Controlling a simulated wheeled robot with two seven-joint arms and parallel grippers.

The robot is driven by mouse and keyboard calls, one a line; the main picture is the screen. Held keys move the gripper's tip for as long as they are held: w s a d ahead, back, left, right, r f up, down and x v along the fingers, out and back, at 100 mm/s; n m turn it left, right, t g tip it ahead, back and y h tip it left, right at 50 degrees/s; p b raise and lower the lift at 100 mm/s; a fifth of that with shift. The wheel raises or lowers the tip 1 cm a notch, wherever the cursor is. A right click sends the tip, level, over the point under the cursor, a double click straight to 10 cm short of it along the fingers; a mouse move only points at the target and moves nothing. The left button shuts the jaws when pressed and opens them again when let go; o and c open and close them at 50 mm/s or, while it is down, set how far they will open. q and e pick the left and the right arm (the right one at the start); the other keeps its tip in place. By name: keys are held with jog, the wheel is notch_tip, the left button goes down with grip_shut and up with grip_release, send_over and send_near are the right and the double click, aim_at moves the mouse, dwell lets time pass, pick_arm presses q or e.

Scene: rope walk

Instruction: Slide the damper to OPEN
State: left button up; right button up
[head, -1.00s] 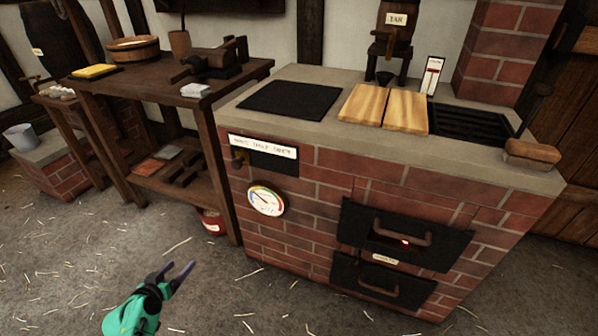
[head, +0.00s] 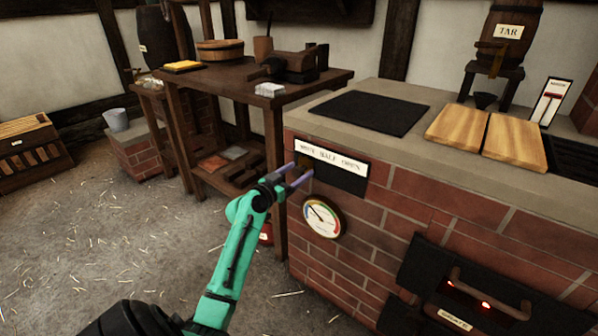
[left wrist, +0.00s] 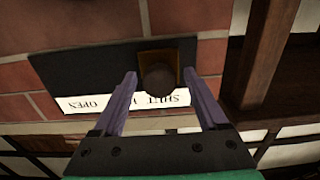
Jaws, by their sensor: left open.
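The damper is a dark slot plate (head: 345,180) on the brick stove front, under a white label (head: 335,158) reading SHUT, HALF, OPEN. Its round brown knob (left wrist: 158,81) on a brass slider (left wrist: 174,58) is at the SHUT end, the left end in the head view. In the upside-down left wrist view that is the right end, with OPEN at the left. My left gripper (head: 302,169) is open at the slider. In the left wrist view the knob lies between its two purple fingers (left wrist: 160,76), with a gap showing on each side. My right gripper is not in view.
A round gauge (head: 322,217) sits on the bricks just below the damper. A wooden workbench (head: 225,83) stands close on the left. The stove top (head: 400,95) juts above, and a dark firebox door with a handle (head: 490,292) is at lower right.

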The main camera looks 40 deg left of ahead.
pick_arm(q)
jog(key=shift+w, duration=0.35)
grip_shut()
dwell(1.2)
